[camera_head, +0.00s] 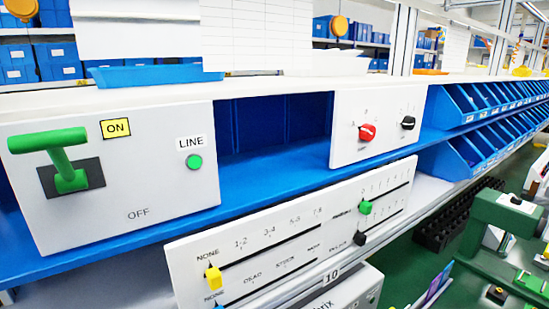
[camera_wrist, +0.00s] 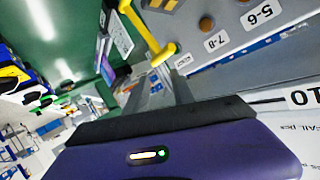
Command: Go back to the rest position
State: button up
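The rotary switch panel (camera_head: 378,145) is white and stands on the blue shelf in the head view. It bears a red knob (camera_head: 367,132) and a black knob (camera_head: 408,123). Nothing touches either knob. My gripper is not seen in the head view. In the wrist view, the purple housing with a small light and a dark edge at the bottom appears to be part of my gripper (camera_wrist: 168,92). A dark grey piece rises from it. I cannot make out two separate fingertips, or anything held.
A white box with a green lever (camera_head: 65,160) stands left. A slider panel (camera_head: 290,250) leans below the shelf. Blue bins (camera_head: 465,105) line the right. A green machine (camera_head: 505,225) stands lower right. A yellow handle (camera_wrist: 150,40) and a labelled panel (camera_wrist: 235,60) show in the wrist view.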

jog(key=s+a+r+n+y+b, duration=0.1)
jog(key=s+a, duration=0.3)
jog(key=s, duration=1.6)
jog(key=s+a+r+n+t+y+b, duration=0.1)
jog(key=s+a+n, duration=0.3)
jog(key=s, duration=1.7)
jog(key=shift+a+r, duration=0.25)
jog(key=shift+a, duration=0.3)
